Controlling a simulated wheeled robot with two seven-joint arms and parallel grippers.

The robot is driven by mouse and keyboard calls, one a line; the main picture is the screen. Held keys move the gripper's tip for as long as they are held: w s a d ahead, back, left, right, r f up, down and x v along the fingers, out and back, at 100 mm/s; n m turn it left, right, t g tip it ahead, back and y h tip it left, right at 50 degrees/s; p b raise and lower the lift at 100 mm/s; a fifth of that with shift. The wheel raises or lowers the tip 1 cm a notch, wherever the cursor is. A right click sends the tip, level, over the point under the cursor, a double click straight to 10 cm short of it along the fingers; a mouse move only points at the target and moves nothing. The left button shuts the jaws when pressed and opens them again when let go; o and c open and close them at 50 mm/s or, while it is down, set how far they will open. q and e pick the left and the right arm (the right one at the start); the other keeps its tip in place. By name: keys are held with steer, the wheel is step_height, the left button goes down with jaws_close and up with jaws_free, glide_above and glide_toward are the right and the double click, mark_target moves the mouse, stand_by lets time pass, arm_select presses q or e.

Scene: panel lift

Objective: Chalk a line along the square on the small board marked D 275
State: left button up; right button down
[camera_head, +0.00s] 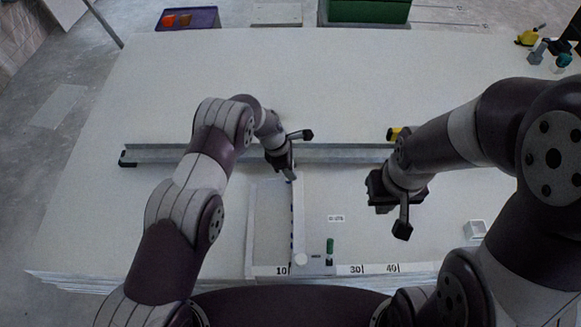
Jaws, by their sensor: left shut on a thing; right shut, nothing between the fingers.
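The pale small board (365,205) has a label (336,218) whose print is too small to read surely. A narrow pale strip with dark ticks, seemingly the square (298,215), runs from the front edge toward the back. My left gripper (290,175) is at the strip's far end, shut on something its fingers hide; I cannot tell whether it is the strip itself. My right gripper (388,195) is shut and empty, above the board to the right of the label. A small green piece (330,246), perhaps chalk, stands near the front edge, right of the strip.
A long grey metal rail (345,154) lies across behind the label. The front edge carries a scale (365,268) marked 10, 30, 40. A white box (475,229) stands at right. A purple tray (190,18) and a green box (368,10) are at the back.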

stand_by(0.4)
arm_select(q)
steer(key=shift+s+r+p, duration=0.15)
steer(key=shift+s+p, duration=0.55)
steer(key=shift+p, duration=0.1)
steer(key=shift+s, duration=0.4)
